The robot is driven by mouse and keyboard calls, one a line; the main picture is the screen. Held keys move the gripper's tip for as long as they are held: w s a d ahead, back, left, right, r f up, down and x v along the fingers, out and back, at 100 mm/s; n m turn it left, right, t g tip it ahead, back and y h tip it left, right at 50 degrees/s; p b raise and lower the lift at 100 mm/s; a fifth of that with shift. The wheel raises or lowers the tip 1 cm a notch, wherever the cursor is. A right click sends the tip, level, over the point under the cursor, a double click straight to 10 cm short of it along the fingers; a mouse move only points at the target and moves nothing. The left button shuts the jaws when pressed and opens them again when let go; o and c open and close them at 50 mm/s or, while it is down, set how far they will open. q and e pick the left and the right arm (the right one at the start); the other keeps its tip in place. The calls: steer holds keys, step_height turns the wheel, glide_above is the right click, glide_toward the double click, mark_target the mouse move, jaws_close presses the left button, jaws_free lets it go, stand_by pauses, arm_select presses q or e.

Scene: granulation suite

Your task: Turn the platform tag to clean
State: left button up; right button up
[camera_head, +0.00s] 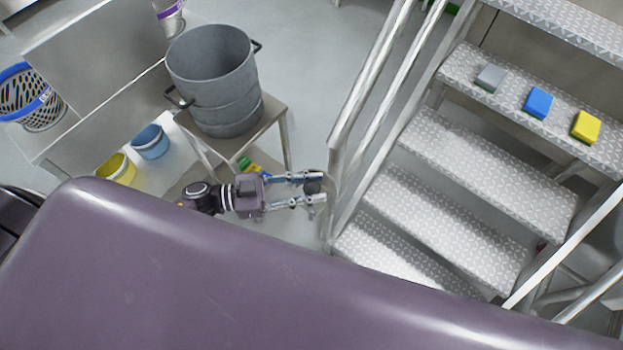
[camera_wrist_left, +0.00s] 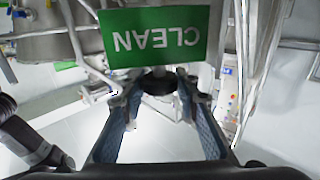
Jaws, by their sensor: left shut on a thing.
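The platform tag (camera_wrist_left: 155,37) shows a green face with white CLEAN lettering, upside down in the left wrist view. A dark round knob (camera_wrist_left: 158,82) sits just below the green face, between my fingers. My left gripper (camera_head: 313,188) is shut on this dark knob beside the stair railing. Its two fingers also show in the left wrist view (camera_wrist_left: 157,95), one on each side of the knob. In the head view the green face cannot be made out. My right gripper is in neither view.
Metal stairs (camera_head: 480,190) with railings (camera_head: 375,75) stand right of my left gripper. Grey, blue and yellow sponges (camera_head: 586,127) lie on an upper step. A grey drum (camera_head: 215,80) stands on a small metal table (camera_head: 272,118) to the left.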

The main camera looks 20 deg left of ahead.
arm_select(q)
steer(key=n+t+y, duration=0.1)
steer(key=n+t+p, duration=0.1)
steer(key=n+t+y+p, duration=0.1)
steer(key=t, duration=0.1)
steer(key=shift+s+r+y, duration=0.1)
steer(key=shift+r+y, duration=0.15)
steer(key=shift+y, duration=0.05)
steer(key=n+t+y+p, duration=0.1)
steer(key=n+t+y, duration=0.1)
steer(key=y, duration=0.1)
steer(key=shift+f+n+t+p, duration=0.15)
steer(key=shift+n+t+p, duration=0.2)
steer(key=shift+n+t, duration=0.05)
steer(key=n+t+y, duration=0.1)
steer(key=n+y, duration=0.1)
steer(key=y, duration=0.1)
steer(key=shift+f+t, duration=0.1)
steer(key=shift+t, duration=0.3)
steer(key=shift+n+t+y, duration=0.6)
steer(key=shift+n+y, duration=0.7)
steer(key=shift+y, duration=0.9)
steer(key=o, duration=1.2)
steer(key=shift+c, duration=0.2)
